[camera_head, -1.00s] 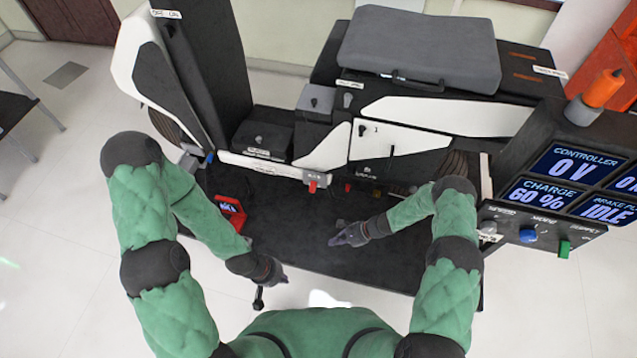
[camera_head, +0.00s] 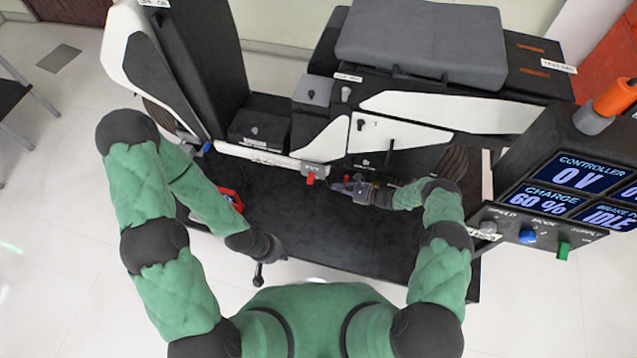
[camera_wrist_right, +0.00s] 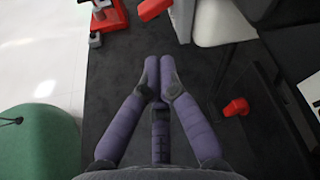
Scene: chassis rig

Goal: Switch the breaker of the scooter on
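The scooter's breaker seems to be the grey block (camera_head: 322,170) with a red lever (camera_head: 310,179) on the chassis's lower front edge; its label is too small to read. The red lever also shows at the top of the right wrist view (camera_wrist_right: 152,9), beside the grey block (camera_wrist_right: 182,18). My right gripper (camera_head: 336,187) is just right of the lever, apart from it. In the wrist view its fingertips (camera_wrist_right: 159,66) meet with nothing between them. My left gripper (camera_head: 272,262) hangs over the front of the dark deck, away from the breaker; its fingers are too unclear to read.
A red knob (camera_wrist_right: 236,107) sits right of my right fingers. A red device (camera_head: 231,199) lies at the deck's left. The display panel (camera_head: 567,180) at right reads controller 0 V, charge 60 % and IDLE. The dark deck (camera_head: 330,235) is clear between my arms.

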